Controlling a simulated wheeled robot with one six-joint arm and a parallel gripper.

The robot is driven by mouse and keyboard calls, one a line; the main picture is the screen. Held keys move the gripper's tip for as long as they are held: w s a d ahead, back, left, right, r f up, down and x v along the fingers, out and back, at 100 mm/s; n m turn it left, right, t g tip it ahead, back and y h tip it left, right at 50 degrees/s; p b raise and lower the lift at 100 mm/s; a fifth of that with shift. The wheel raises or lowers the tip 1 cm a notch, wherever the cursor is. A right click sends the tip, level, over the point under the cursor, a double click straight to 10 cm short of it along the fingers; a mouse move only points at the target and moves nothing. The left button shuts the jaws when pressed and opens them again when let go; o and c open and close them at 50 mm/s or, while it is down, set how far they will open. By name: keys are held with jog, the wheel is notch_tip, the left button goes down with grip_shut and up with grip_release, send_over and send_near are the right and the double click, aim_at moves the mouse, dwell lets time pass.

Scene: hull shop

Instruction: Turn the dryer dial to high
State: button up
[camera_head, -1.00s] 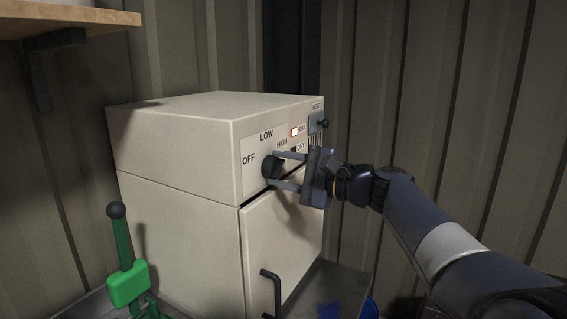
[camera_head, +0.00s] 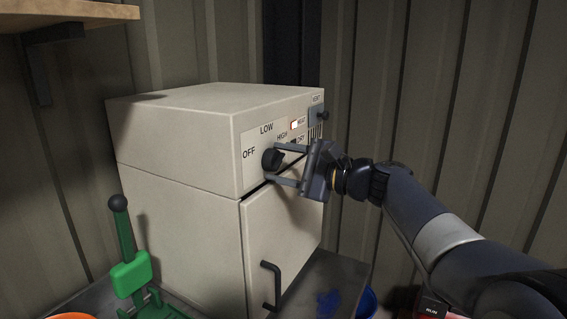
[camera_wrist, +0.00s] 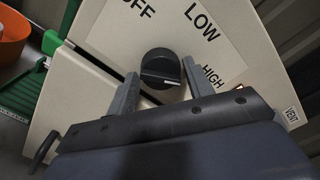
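In the wrist view my gripper's fingers (camera_wrist: 160,76) stand left and right of the dial. The left finger looks apart from it; contact on the right is unclear.
A lit indicator (camera_head: 294,125) and a small black knob (camera_head: 323,116) are right of the dial. A green lever press (camera_head: 130,272) stands at the front left. A door handle (camera_head: 272,285) is below the dial. A blue bucket (camera_head: 367,302) is at lower right.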

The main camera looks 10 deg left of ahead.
jog(key=shift+o, duration=1.3)
jog(key=b+v, duration=0.2)
jog(key=v, duration=0.9)
jog(key=shift+a, duration=0.15)
jog(key=p+x, duration=0.2)
jog(key=x, duration=0.8)
jog(key=shift+r, duration=0.1)
jog(key=shift+w+a, duration=0.15)
jog(key=shift+a, duration=0.15)
